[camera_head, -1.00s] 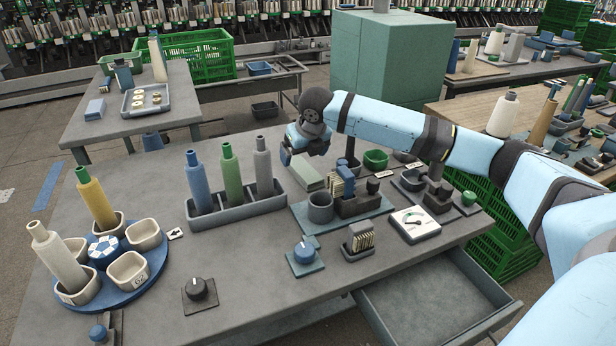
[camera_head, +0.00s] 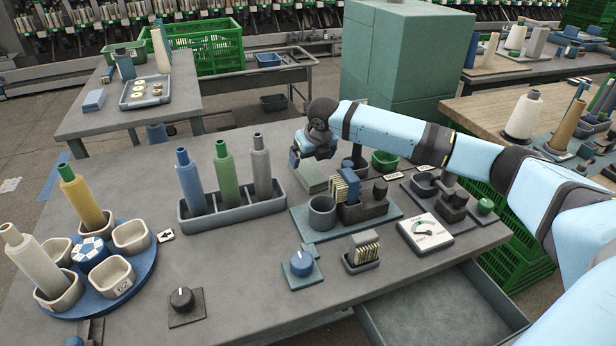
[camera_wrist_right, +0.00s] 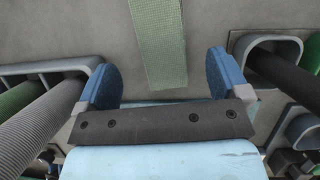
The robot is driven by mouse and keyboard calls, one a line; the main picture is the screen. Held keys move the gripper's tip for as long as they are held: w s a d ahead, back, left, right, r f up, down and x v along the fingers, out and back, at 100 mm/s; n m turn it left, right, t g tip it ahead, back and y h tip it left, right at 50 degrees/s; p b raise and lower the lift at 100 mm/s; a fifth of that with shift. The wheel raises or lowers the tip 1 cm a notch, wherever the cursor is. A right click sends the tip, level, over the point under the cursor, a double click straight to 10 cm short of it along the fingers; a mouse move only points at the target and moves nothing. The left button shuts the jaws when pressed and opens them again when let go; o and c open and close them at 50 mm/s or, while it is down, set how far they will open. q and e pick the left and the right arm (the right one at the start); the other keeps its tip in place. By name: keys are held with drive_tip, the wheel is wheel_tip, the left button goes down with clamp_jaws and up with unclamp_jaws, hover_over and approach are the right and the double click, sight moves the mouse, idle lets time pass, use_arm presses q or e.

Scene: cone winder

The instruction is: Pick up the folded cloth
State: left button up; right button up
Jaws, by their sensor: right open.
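The folded cloth (camera_head: 313,178) is a flat pale green piece lying on the grey table, behind the grey pot and right of the cone rack. In the right wrist view the cloth (camera_wrist_right: 158,45) runs as a strip from the top edge towards the space between the fingers. My right gripper (camera_head: 310,158) is just above and behind the cloth, partly covering its far end in the head view. Its two blue fingers (camera_wrist_right: 162,75) are open and apart, with nothing held between them. My left gripper is not in view.
A grey rack (camera_head: 232,211) with blue, green and grey cones stands left of the cloth. A round blue carousel (camera_head: 135,272) stands at the left.

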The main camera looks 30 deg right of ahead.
sight(308, 169)
drive_tip(key=shift+x, duration=0.9)
drive_tip(key=b+x, duration=0.2)
drive_tip(key=x, duration=0.1)
drive_tip(key=shift+d+f, duration=0.1)
drive_tip(key=shift+f, duration=0.3)
drive_tip(key=shift+w+f, duration=0.25)
drive_tip(key=shift+f, duration=0.1)
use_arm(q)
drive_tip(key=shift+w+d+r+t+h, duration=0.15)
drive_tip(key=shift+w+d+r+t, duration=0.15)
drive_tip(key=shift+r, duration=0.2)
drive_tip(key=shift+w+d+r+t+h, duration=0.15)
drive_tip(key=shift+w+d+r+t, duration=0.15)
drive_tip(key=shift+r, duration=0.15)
use_arm(e)
drive_tip(key=shift+r, duration=0.1)
drive_tip(key=c, duration=1)
